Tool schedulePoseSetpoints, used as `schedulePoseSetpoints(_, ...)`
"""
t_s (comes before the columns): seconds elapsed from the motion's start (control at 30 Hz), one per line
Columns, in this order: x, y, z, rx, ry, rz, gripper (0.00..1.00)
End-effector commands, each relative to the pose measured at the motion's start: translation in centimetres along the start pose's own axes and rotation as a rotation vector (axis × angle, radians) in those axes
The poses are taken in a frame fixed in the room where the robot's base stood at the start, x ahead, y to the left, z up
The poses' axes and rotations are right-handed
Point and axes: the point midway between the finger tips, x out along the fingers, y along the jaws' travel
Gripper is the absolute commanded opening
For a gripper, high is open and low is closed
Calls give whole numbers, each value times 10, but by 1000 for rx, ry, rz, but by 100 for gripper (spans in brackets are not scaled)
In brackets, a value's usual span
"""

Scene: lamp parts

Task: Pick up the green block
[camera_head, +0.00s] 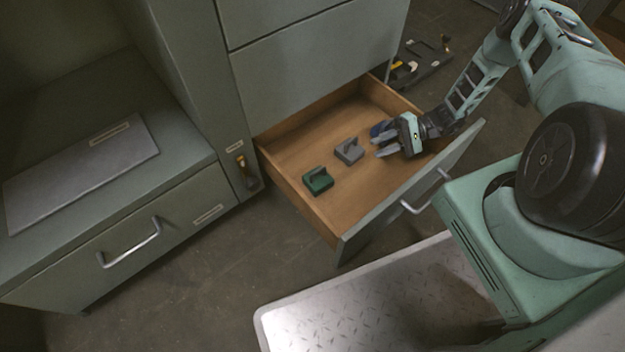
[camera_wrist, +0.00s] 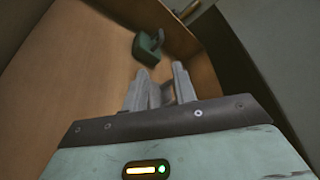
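The green block (camera_head: 318,181) sits on the drawer floor, towards the drawer's left front part in the head view. It has a raised handle-like piece on top. In the wrist view the green block (camera_wrist: 147,50) lies beyond my fingertips, near the drawer wall. My gripper (camera_head: 377,147) is inside the drawer, to the right of the green block and apart from it. Its two fingers stand apart, and they also show in the wrist view (camera_wrist: 159,85). A similar grey block (camera_head: 349,151) lies between my gripper and the green block in the head view.
The open wooden drawer (camera_head: 295,189) has low walls around the blocks. A blue item (camera_head: 379,129) is partly hidden behind my gripper. A grey cabinet with a flat panel (camera_head: 85,172) stands at left. Bare drawer floor lies in front of the blocks.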

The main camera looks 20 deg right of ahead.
Motion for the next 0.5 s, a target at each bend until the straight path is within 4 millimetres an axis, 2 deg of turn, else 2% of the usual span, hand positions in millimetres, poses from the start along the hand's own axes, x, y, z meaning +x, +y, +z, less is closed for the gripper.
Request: schedulePoseSetpoints(0.5, 101, 2, 0, 0, -6, 4, 28)
